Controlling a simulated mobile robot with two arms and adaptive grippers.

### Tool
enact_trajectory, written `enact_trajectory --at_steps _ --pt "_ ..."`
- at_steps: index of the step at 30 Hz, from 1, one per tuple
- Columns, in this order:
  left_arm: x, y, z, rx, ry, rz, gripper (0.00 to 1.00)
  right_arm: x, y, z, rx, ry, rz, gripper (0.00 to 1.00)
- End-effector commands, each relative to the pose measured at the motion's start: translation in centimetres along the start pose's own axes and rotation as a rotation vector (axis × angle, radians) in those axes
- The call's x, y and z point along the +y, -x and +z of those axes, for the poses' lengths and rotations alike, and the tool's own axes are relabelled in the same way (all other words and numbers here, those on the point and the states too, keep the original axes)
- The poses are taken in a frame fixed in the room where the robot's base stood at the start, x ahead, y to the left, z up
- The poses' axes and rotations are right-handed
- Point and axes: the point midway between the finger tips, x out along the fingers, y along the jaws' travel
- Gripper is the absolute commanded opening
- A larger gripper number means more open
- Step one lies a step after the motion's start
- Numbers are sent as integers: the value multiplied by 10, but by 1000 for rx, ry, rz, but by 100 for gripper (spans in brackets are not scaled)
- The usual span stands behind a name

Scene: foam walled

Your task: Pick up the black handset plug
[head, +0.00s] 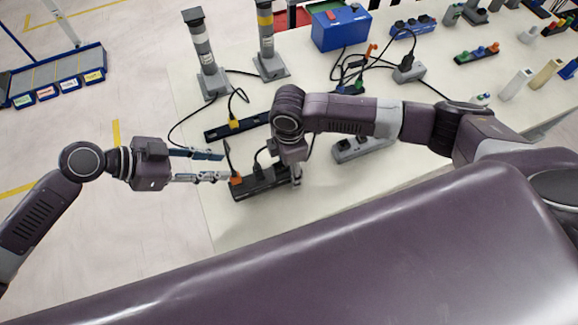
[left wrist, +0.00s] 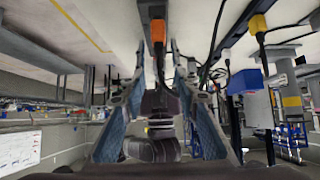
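A black power strip (head: 262,192) lies near the table's left front edge. An orange plug (head: 236,180) sits at its left end, and it also shows in the left wrist view (left wrist: 158,32) between the fingers. A black cable rises from the strip beside my right gripper; I cannot tell for certain which black plug is the handset plug. My left gripper (head: 225,166) is open, with its fingertips just left of the orange plug and nothing between them. My right gripper (head: 296,172) points down over the strip's right part; its arm hides much of it and its fingers are unclear.
A second black strip with a yellow plug (head: 234,123) lies behind. Two grey posts (head: 204,60) stand at the back left, and a blue box (head: 341,28) stands beyond. A grey socket block (head: 362,146) lies right of my right gripper. Loose cables cross the table.

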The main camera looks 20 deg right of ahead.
Motion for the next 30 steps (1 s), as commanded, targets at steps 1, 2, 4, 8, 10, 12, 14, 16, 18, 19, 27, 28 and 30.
enact_trajectory --at_steps 1,2,4,8,10,12,14,16,18,19,27,28,30 --pt "0 0 0 0 0 0 29 0 0 0 0 0 0 46" --pt "0 0 0 0 0 0 29 0 0 0 0 0 0 42" --pt "0 0 0 0 0 0 29 0 0 0 0 0 0 34" --pt "0 0 0 0 0 0 29 0 0 0 0 0 0 20" --pt "0 0 0 0 0 0 29 0 0 0 0 0 0 12" --pt "0 0 0 0 0 0 29 0 0 0 0 0 0 5" --pt "0 0 0 -1 1 0 35 0 0 0 0 0 0 5" --pt "1 -1 1 -5 13 3 35 0 0 0 0 0 0 5" --pt "2 -3 2 -16 42 10 35 0 0 0 0 0 0 5" --pt "3 -4 2 -22 61 14 35 0 0 0 0 0 0 5" --pt "14 -20 21 -165 390 35 35 0 1 0 0 -1 1 5" --pt "14 -21 24 -185 433 32 35 0 1 0 0 -1 1 5" --pt "16 -24 30 -230 537 19 35 0 1 0 0 -1 1 5"
